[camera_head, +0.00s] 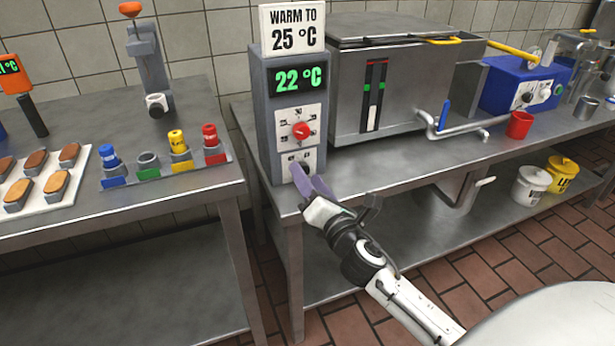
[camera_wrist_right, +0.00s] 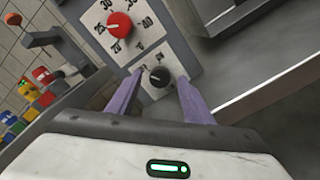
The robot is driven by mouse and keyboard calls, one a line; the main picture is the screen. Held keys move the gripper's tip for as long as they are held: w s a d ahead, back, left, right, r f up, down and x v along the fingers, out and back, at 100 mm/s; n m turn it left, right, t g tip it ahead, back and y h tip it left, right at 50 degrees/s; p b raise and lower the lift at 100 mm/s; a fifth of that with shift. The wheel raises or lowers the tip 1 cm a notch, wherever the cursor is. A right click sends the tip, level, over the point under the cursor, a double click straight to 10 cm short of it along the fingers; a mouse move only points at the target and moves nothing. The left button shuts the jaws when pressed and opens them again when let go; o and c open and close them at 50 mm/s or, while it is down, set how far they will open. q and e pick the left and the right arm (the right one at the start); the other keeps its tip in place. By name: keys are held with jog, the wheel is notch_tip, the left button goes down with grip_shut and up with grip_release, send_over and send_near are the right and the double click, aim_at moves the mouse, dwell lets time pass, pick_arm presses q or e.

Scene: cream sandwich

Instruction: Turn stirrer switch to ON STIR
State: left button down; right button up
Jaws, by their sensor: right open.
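The grey control box (camera_head: 262,130) stands at the front left corner of the middle bench. Its lower white plate carries a small black knob (camera_wrist_right: 158,76), which looks like the stirrer switch; its lettering is too small to read. In the head view my right gripper (camera_head: 308,182) is in front of this plate and hides most of the knob. In the right wrist view the open purple fingers (camera_wrist_right: 158,104) have the knob between them, a little beyond the tips, with gaps visible on both sides. My left gripper is not in view.
A red dial (camera_head: 301,131) sits just above the knob, under a green 22 °C display (camera_head: 300,79). A steel tank (camera_head: 400,95) stands right of the box. A bench with a coloured rack (camera_head: 165,172) is at left, with a gap between benches.

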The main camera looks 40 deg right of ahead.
jog(key=shift+w+d, duration=0.1)
jog(key=shift+w, duration=0.4)
jog(key=c, duration=1.1)
jog(key=shift+o, duration=0.2)
